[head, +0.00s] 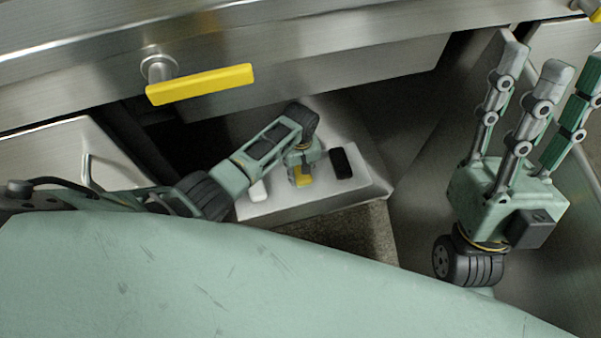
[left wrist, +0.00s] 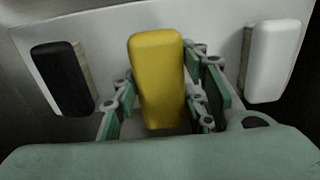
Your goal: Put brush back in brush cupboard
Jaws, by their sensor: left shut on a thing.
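My left gripper (head: 303,158) reaches down from the left and is shut on a yellow brush (head: 303,177). In the left wrist view the yellow brush (left wrist: 157,75) stands between the fingers (left wrist: 160,110), in front of a pale panel. A black brush (head: 342,163) and a white brush (head: 258,191) sit on either side of it on the pale holder (head: 325,195). The black one (left wrist: 62,78) and white one (left wrist: 272,60) also flank it in the left wrist view. I cannot tell if the yellow brush touches the holder. My right gripper (head: 553,75) is open and empty, fingers upward.
A steel edge with a yellow handle (head: 200,84) runs above my left arm. A light door with a metal handle (head: 88,170) is at the left. Steel walls border my right gripper. The neighbouring brushes leave narrow gaps beside the left fingers.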

